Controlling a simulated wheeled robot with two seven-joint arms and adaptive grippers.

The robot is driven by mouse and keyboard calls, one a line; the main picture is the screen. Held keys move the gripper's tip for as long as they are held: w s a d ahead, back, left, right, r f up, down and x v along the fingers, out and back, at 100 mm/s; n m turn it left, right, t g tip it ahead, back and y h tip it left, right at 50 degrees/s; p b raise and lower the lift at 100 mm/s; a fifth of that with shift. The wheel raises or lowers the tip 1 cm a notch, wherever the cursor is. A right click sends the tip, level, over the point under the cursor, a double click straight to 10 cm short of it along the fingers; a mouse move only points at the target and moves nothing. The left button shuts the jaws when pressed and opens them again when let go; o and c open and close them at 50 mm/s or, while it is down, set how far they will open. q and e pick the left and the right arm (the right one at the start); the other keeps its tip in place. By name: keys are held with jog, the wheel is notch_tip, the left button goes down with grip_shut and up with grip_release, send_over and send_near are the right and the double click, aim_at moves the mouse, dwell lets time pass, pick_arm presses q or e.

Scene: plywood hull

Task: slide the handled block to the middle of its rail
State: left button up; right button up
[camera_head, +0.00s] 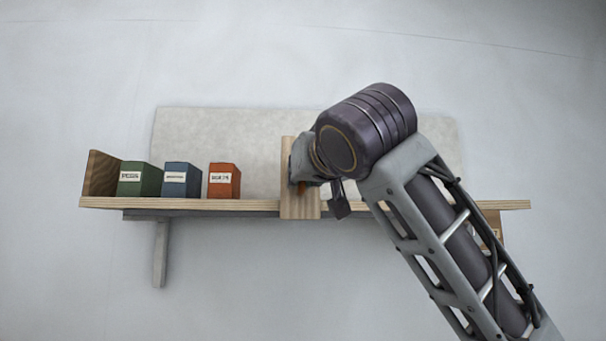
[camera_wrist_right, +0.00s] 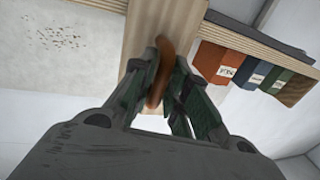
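The handled block (camera_head: 300,208) is a pale upright wooden piece on the long wooden rail shelf (camera_head: 250,205), near the middle of the shelf's visible length. Its orange-brown handle (camera_wrist_right: 160,72) shows in the right wrist view, where the block (camera_wrist_right: 150,28) rises behind it. My right gripper (camera_wrist_right: 166,72) has its fingers on both sides of the handle, closed in against it. In the head view my right arm comes from the lower right and its wrist covers most of the handle and the shelf behind. My left gripper is in neither view.
Green (camera_head: 139,180), blue (camera_head: 181,180) and orange-red (camera_head: 224,181) labelled boxes stand left of the block, with a gap between. A wooden end board (camera_head: 101,174) closes the left end. A pale panel (camera_head: 215,130) stands behind. The shelf's right part is largely hidden by my arm.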

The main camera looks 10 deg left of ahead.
jog(key=shift+o, duration=1.2)
jog(key=shift+a+f, duration=0.1)
jog(key=shift+f, duration=0.2)
jog(key=shift+s, duration=0.15)
jog(key=v, duration=1.2)
jog(key=shift+r, duration=0.3)
